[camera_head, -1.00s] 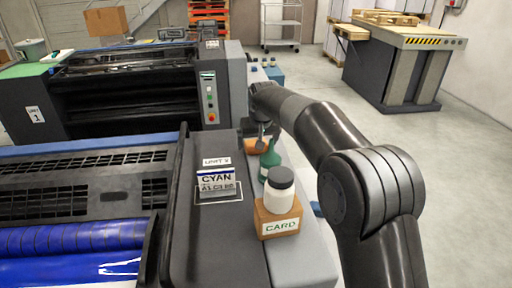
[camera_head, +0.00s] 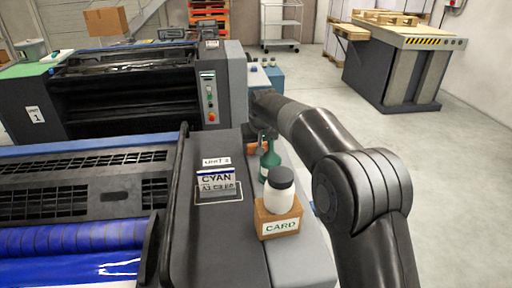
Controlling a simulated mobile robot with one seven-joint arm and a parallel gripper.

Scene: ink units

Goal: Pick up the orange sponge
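The orange sponge (camera_head: 253,147) lies on the grey ledge beside the unit, behind the green bottle (camera_head: 269,160). Only small orange parts of it show; the bottle and my gripper hide the rest. My gripper (camera_head: 264,134) points down right at the sponge, with its fingers seeming to overlap it in the picture. The fingers are small and dark, so I cannot tell whether they are open, or shut on the sponge.
A white jar with a dark lid (camera_head: 279,194) stands on a brown CARD block (camera_head: 278,220) in front of the green bottle. A CYAN sign (camera_head: 217,180) stands on the dark machine cover to the left. Small blue containers (camera_head: 275,76) stand farther back.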

